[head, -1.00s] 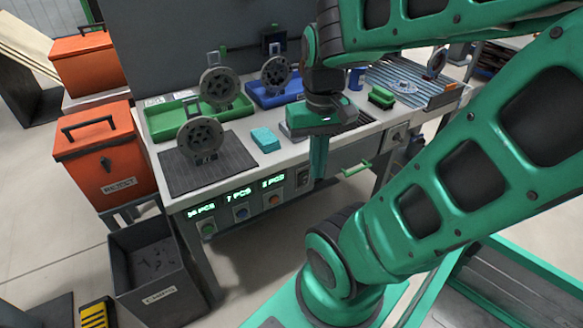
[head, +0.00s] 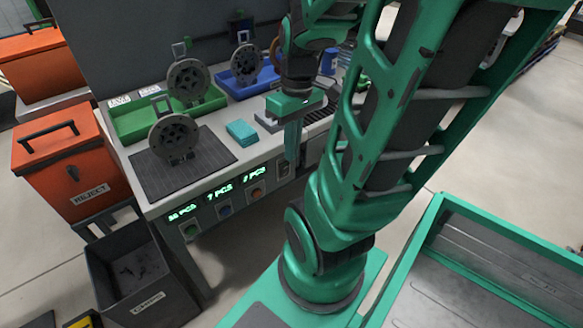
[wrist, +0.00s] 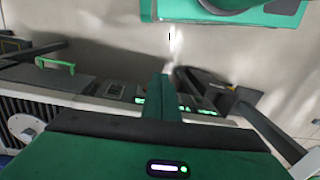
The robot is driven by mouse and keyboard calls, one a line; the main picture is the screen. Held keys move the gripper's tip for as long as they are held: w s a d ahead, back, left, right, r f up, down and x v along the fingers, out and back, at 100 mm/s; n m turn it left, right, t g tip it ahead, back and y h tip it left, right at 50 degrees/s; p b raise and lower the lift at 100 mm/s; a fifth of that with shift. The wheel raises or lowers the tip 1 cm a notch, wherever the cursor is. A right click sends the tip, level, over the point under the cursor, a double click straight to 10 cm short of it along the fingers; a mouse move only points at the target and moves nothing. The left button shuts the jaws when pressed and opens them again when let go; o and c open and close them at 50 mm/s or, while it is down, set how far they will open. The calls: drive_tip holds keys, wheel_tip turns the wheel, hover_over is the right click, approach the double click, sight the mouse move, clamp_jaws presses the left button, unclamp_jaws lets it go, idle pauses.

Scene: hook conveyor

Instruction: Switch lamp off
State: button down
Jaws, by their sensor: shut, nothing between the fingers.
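My gripper (head: 292,155) hangs with its fingers pointing down, in front of the workbench's front edge. Its fingers are shut and empty; they also show in the wrist view (wrist: 163,88). A pale switch plate (head: 283,170) on the bench's front panel is just left of and behind the fingertips, partly hidden. I cannot tell whether the fingers touch it, nor its setting. No lamp is clearly recognisable.
The workbench (head: 205,185) carries a dark mat, round grey parts on stands, a green tray (head: 150,120), a blue tray (head: 240,82) and a teal block (head: 241,131). An orange reject box (head: 70,165) and a dark open bin (head: 130,275) stand left. My arm hides the bench's right side.

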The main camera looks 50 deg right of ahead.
drive_tip(key=w+d+f+n+t+y, duration=0.1)
drive_tip(key=d+f+n+t, duration=0.6)
drive_tip(key=d+f+n, duration=0.8)
wheel_tip(320, 180, down, 2)
drive_tip(key=shift+d+f+y, duration=0.2)
drive_tip(key=shift+d+y, duration=0.6)
drive_tip(key=shift+d, duration=0.05)
drive_tip(key=shift+a+f, duration=0.1)
approach(285, 169)
drive_tip(key=s+x, duration=0.1)
drive_tip(key=x, duration=0.5)
drive_tip(key=shift+a+f, duration=0.25)
drive_tip(key=shift+w, duration=0.1)
